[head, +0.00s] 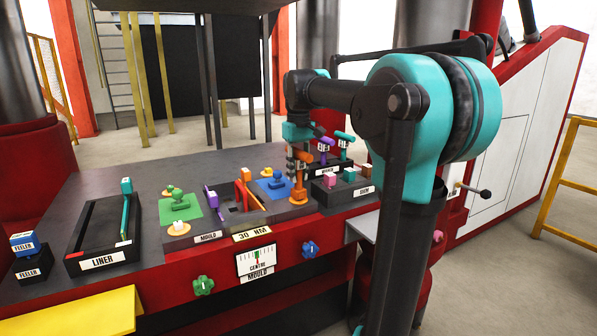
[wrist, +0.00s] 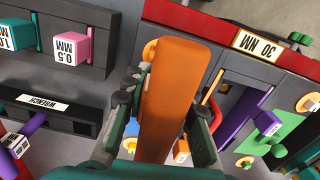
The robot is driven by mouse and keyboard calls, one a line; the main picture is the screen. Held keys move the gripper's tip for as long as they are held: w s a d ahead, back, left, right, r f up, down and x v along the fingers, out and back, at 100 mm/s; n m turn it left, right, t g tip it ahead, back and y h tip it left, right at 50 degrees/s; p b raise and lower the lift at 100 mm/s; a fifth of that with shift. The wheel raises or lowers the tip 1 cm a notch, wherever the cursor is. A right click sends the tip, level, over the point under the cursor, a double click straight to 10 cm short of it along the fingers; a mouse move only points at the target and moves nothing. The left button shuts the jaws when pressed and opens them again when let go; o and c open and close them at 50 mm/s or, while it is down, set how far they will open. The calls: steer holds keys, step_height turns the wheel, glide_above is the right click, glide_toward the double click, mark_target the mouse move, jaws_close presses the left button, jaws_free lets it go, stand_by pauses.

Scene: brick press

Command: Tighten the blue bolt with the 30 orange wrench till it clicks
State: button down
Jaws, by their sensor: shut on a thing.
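My gripper (head: 298,152) is shut on the upright orange wrench (head: 299,180), above the front right corner of the mould plate. The wrench's lower end stands at an orange disc on that corner. In the wrist view the wrench (wrist: 168,95) fills the middle, between the two fingers of my gripper (wrist: 163,112). An orange disc (wrist: 150,48) shows partly behind it. I cannot make out a blue bolt head under the wrench; the wrench hides that spot. A blue piece (head: 279,184) lies on a blue pad just left of the wrench.
The 30 NM sign (head: 252,234) and a dial (head: 256,262) are on the front. A green pad (head: 192,210) lies left. Block racks (head: 350,191) stand close right; the liner tray (head: 82,240) is far left.

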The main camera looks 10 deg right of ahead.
steer(key=shift+f, duration=0.25)
stand_by(0.4)
steer(key=shift+m, duration=1.3)
steer(key=shift+m, duration=1.1)
steer(key=shift+m, duration=1.3)
